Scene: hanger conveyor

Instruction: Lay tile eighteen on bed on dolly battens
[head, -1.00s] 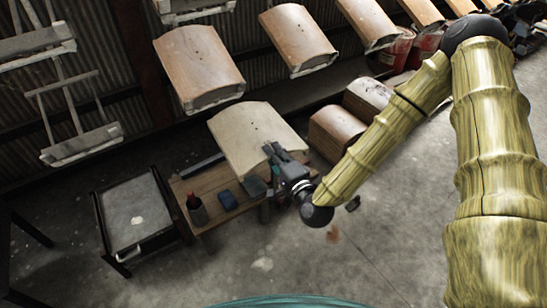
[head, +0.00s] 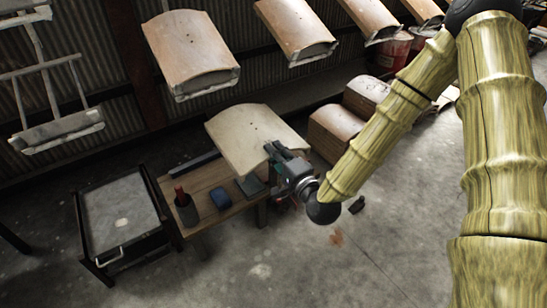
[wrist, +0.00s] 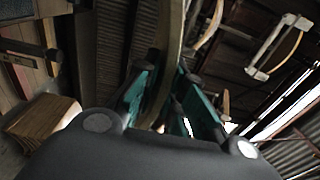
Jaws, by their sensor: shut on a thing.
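A pale, curved tile (head: 252,135) with small holes is held at its near right edge by my gripper (head: 279,158). In the head view it appears over the back of a wooden bench; the gap below it cannot be judged. In the wrist view the tile's edge (wrist: 168,55) runs between the teal fingers (wrist: 160,98), which are shut on it. Stacked brown tiles (head: 336,134) stand just right of the held tile. What bears them, and any battens, cannot be made out. I see no number on the tile.
A black-framed cart (head: 120,212) stands left. Tiles (head: 190,50) and empty hangers (head: 58,131) hang along the corrugated wall. Red buckets (head: 393,50) stand behind. The front floor is mostly clear.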

